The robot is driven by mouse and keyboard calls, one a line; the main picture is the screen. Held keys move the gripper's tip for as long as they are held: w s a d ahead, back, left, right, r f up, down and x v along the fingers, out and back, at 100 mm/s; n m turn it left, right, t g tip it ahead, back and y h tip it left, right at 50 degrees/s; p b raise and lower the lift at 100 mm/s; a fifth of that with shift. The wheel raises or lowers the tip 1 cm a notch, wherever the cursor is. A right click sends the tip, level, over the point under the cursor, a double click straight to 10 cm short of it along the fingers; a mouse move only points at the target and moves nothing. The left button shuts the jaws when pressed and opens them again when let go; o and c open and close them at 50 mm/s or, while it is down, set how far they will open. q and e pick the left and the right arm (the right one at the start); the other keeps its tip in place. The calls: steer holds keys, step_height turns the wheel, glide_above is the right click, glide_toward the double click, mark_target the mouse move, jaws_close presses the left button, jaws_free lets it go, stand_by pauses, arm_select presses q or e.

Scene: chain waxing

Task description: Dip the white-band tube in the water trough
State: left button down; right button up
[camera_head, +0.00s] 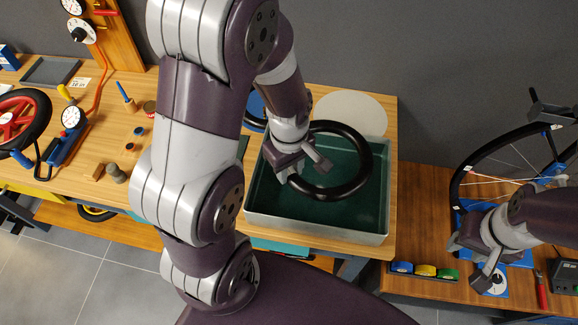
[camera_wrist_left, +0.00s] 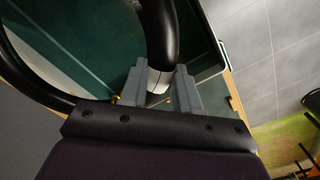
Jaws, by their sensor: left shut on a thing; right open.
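The tube is a black ring (camera_head: 367,160) held over the water trough (camera_head: 317,228), a metal-rimmed tray with a dark green inside. My left gripper (camera_head: 302,172) is shut on the left side of the tube. In the left wrist view the tube (camera_wrist_left: 160,30) passes between the fingers of my left gripper (camera_wrist_left: 158,88), and a white band (camera_wrist_left: 157,80) shows there. The tube appears inside the trough's outline in the head view; I cannot tell if it touches the water. My right gripper (camera_head: 470,262) is open and empty at the right bench.
A spoked wheel (camera_head: 510,150) stands on the right bench, with small coloured boxes (camera_head: 425,271) at its front edge. A red-rimmed wheel (camera_head: 20,118), a blue pump with gauge (camera_head: 68,130) and small tools lie on the left bench. A pale round disc (camera_head: 350,108) lies behind the trough.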

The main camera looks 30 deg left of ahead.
arm_select(q)
step_height(320, 180, down, 13)
steer(key=b, duration=0.9)
steer(key=shift+s+r+b, duration=0.1)
steer(key=shift+b, duration=0.3)
stand_by(3.5)
step_height(320, 180, up, 13)
steer(key=p, duration=1.3)
steer(key=shift+r, duration=0.15)
